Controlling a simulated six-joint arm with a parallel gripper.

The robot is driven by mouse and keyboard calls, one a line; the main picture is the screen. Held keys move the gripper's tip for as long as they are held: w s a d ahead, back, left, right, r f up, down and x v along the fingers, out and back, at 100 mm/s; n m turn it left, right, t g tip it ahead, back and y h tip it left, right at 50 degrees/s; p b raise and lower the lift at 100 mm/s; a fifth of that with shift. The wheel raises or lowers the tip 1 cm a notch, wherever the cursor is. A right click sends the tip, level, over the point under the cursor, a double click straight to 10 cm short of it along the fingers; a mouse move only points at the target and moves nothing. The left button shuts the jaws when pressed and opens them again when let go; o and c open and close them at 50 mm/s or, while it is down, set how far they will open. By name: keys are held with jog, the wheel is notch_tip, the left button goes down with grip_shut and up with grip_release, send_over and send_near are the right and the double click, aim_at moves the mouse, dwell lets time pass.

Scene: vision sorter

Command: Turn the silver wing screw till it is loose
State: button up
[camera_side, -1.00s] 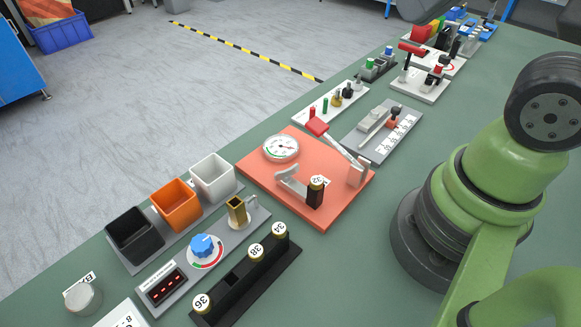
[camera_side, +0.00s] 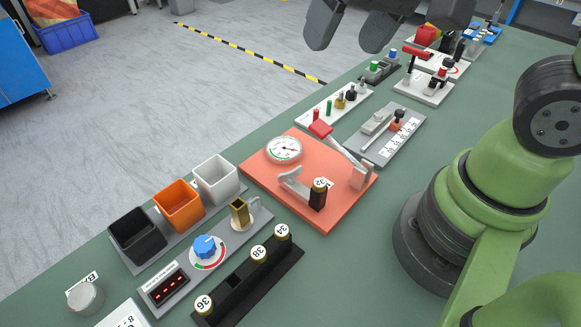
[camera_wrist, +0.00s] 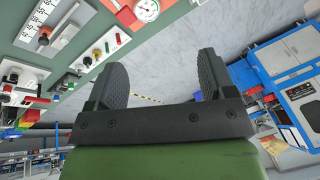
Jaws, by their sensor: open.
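I cannot make out a silver wing screw for certain in either view. A round silver knob (camera_side: 86,298) stands at the lower left of the bench in the side view, but no wings show on it. My gripper (camera_side: 345,42) is at the top of the side view, high above the far part of the bench and partly cut off by the frame. In the wrist view my gripper (camera_wrist: 163,62) shows two dark fingers spread wide with nothing between them. It is open and touches nothing.
An orange-red plate (camera_side: 325,218) carries a dial gauge (camera_side: 284,149), a red-handled clamp and a peg marked 32. Black, orange (camera_side: 178,204) and white bins line the bench's left edge. A blue knob (camera_side: 205,247) and a black rack (camera_side: 250,285) are near. Several fixtures stand beyond.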

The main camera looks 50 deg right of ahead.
jog(key=w+a+f+g, duration=0.2)
jog(key=w+f, duration=0.1)
jog(key=f, duration=0.2)
jog(key=g+h, duration=0.2)
send_near(291, 171)
notch_tip(291, 171, down, 10)
jog(key=shift+s+d+r, duration=0.1)
jog(key=shift+d+r, duration=0.05)
jog(key=shift+r, duration=0.05)
jog(key=shift+n, duration=0.3)
jog(key=c, duration=0.9)
